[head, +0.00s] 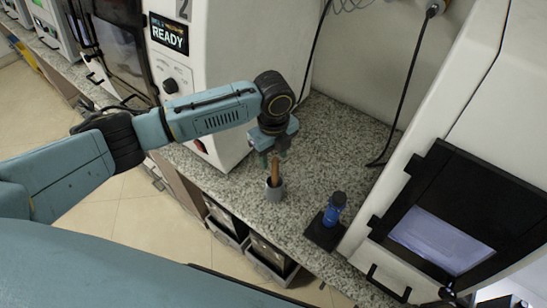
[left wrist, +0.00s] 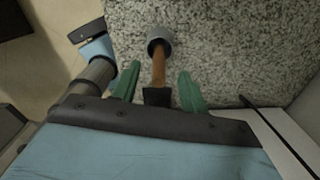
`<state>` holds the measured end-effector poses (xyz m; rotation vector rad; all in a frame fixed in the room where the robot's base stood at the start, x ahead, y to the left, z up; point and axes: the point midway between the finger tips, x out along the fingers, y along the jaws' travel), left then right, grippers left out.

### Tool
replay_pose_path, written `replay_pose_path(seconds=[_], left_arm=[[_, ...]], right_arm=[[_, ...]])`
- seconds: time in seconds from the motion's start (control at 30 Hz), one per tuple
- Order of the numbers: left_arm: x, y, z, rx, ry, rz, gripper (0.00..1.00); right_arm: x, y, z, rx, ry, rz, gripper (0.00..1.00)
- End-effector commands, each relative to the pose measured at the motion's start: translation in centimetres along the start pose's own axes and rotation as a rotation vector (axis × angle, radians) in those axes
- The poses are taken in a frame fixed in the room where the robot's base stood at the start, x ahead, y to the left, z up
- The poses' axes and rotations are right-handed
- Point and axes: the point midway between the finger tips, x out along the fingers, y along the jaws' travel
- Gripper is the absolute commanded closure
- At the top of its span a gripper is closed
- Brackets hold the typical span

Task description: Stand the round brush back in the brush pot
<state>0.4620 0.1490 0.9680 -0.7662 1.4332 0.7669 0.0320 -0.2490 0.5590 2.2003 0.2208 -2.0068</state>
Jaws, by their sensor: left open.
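The round brush (head: 275,170) has a brown wooden handle and stands nearly upright with its lower end inside the grey brush pot (head: 275,191). The pot stands on the speckled counter near its front edge. In the left wrist view, the handle (left wrist: 158,72) runs from the pot (left wrist: 160,36) to a black end piece between my fingers. My left gripper (head: 273,153) is right above the pot. Its green fingers (left wrist: 159,70) are open, one on each side of the brush, with gaps visible. The brush's lower end is hidden in the pot. My right gripper is not in view.
A blue device (head: 335,207) on a black base stands right of the pot. A white machine (head: 240,60) with a READY display is behind left, another with a dark-framed window (head: 450,220) at right. The granite counter (head: 330,140) is clear behind the pot.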

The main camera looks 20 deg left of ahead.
Motion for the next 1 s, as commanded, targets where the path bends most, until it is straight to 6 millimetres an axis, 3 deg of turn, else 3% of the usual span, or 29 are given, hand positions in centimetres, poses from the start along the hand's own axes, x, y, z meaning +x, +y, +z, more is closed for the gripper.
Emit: replay_pose_path(seconds=[0.3,0.5,0.7,1.0], left_arm=[[-7.4,-0.1,0.1,0.001,-0.003,-0.006,0.56],[-10.3,-0.1,0.0,0.0,-0.001,-0.003,0.56],[-11.3,0.0,0.0,0.0,-0.002,-0.001,0.56],[-11.3,0.0,0.0,0.0,-0.001,-0.001,0.56]], right_arm=[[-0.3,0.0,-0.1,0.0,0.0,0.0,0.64],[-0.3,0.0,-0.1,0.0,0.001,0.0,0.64],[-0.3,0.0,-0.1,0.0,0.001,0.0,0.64],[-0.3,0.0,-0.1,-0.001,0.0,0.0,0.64]])
